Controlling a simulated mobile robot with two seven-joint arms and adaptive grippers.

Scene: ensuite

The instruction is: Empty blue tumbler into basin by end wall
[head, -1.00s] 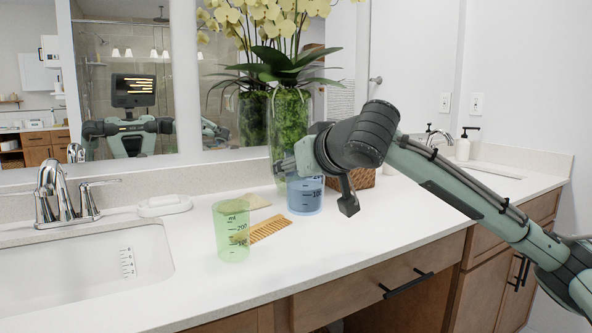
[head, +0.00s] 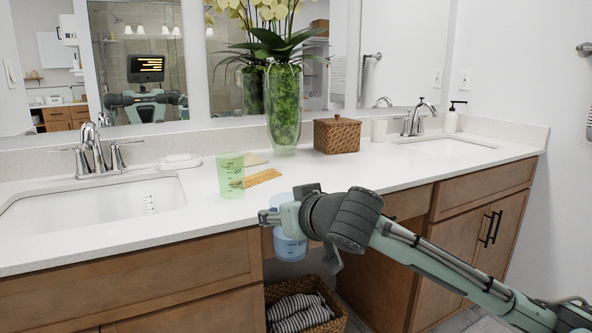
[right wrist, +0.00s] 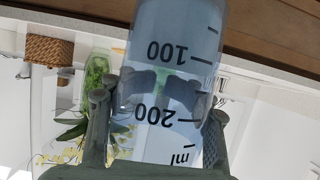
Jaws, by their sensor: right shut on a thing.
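The blue tumbler (head: 290,248) hangs roughly upright in my right gripper (head: 280,214), in front of the counter's front edge. The gripper hides its middle in the head view. In the right wrist view the tumbler (right wrist: 168,50) is clear with measuring marks, and the fingers of my right gripper (right wrist: 160,110) press on both its sides. I cannot make out what is inside it. The basin by the end wall (head: 445,147) is sunk in the counter at the right, under a chrome tap (head: 420,118). My left gripper is out of view.
A green tumbler (head: 230,176), a wooden comb (head: 262,177) and a soap dish (head: 179,161) stand left of centre. A vase (head: 284,115) and a lidded wicker box (head: 337,136) are at the back. Another basin (head: 90,204) is at left. Counter before the box is clear.

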